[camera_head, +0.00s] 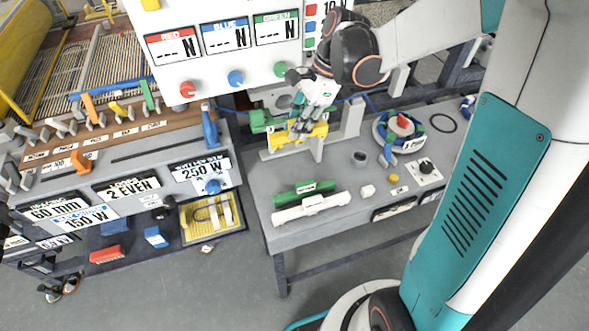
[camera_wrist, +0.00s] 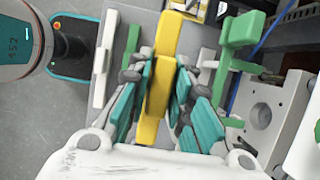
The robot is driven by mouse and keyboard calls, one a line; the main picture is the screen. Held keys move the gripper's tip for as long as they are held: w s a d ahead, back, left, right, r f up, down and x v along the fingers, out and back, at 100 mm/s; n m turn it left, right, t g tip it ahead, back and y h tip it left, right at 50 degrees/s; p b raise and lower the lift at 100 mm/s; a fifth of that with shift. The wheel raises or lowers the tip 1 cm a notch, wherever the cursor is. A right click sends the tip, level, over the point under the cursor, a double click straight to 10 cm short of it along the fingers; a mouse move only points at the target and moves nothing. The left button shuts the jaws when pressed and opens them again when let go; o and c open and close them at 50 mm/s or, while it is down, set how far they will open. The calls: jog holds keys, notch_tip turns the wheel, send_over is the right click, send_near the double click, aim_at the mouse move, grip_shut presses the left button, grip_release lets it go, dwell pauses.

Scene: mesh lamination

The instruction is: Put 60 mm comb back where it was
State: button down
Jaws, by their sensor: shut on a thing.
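My gripper (camera_head: 308,122) is shut on a yellow bar (camera_head: 303,136), over the back part of the grey bench. In the wrist view the yellow bar (camera_wrist: 160,75) lies lengthwise between the two teal fingers of my gripper (camera_wrist: 160,95). I cannot read a size on it, so I cannot tell if it is the 60 mm comb. A green bar (camera_head: 303,191) and a white bar (camera_head: 312,206) lie side by side at the bench front. Another green piece (camera_head: 262,121) is beside my gripper on the left, close to the yellow bar.
The grey bench (camera_head: 345,230) also holds a round cable reel (camera_head: 400,128) and small blocks. A white control panel (camera_head: 225,50) stands behind it.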

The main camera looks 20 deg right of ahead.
notch_tip(320, 180, down, 19)
jog(key=b, duration=0.5)
jog(key=shift+s+r, duration=0.15)
jog(key=shift+f, duration=0.2)
jog(key=c, duration=1.4)
grip_release()
jog(key=shift+r, duration=0.1)
jog(key=shift+c, duration=0.2)
jog(key=shift+r, duration=0.1)
jog(key=p+v, duration=0.3)
jog(key=v, duration=0.9)
